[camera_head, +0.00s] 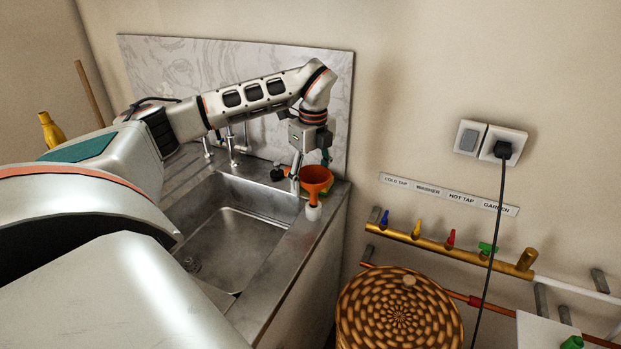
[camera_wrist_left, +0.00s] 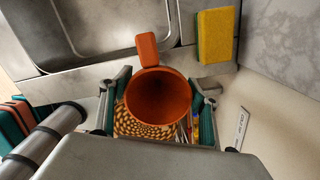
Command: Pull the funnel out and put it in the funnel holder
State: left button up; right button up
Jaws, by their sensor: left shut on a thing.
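The orange funnel (camera_head: 316,181) is at the right end of the sink counter, with its wide mouth up. My left gripper (camera_head: 311,169) is above it and shut on it. In the left wrist view the funnel (camera_wrist_left: 158,96) sits between the two fingers, its tab pointing toward the sink. A small white piece (camera_head: 313,212) shows just under the funnel. I cannot tell whether it is the funnel's seat or the holder. My right gripper is not in view.
The sink (camera_head: 235,225) lies left of the funnel. A yellow-green sponge (camera_wrist_left: 215,36) lies beside it. A wicker basket (camera_head: 400,312) stands right of the counter. A pipe with coloured taps (camera_head: 450,247) and a hanging black cable (camera_head: 492,240) are further right.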

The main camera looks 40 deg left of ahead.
aim_at(312, 180)
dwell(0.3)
pick_arm(q)
jog(key=shift+p, duration=1.05)
dwell(1.1)
jog(key=shift+f+b, duration=0.95)
jog(key=shift+f, duration=1.15)
jog(key=o, duration=1.1)
jog(key=shift+o, duration=0.2)
jog(key=shift+r, duration=0.1)
jog(key=shift+r, duration=0.2)
jog(key=r, duration=1.1)
jog(key=shift+d+r, duration=0.25)
jog(key=shift+d, duration=0.05)
